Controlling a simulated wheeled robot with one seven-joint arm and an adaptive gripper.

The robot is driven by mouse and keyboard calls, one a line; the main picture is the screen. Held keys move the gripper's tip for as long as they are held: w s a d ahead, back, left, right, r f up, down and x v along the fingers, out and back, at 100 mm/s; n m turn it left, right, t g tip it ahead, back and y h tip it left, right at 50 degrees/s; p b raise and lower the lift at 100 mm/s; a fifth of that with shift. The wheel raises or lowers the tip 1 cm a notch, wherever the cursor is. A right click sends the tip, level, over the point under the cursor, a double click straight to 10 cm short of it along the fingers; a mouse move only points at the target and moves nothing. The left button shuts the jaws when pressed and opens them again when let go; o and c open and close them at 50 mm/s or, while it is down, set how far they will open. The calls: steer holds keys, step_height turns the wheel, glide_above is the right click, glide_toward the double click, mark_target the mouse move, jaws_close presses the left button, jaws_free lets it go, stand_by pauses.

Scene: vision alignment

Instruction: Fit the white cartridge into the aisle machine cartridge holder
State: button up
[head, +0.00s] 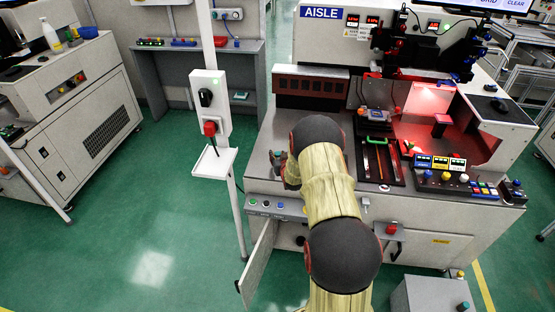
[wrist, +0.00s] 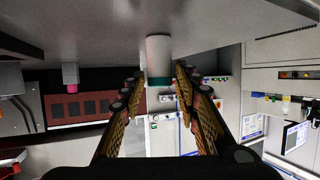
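A white cylinder with a dark green end band, which looks like the white cartridge (wrist: 159,52), meets a grey surface at the top of the wrist view. My gripper (wrist: 159,84) is open, its two fingers spread either side of the cylinder's green end. Narrow gaps seem to show between the fingers and the cylinder. In the head view my arm hides most of the gripper, at the left of the AISLE machine's worktop. The AISLE machine (head: 420,249) stands ahead. I cannot tell which part of it is the cartridge holder.
A post with a switch box (head: 210,95) and small shelf (head: 213,162) stands just left of the machine. The machine's lower door (head: 258,265) hangs open. Buttons (head: 455,183) line the worktop's right. Green floor is clear at the left.

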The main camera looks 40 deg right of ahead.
jaws_close()
stand_by(0.3)
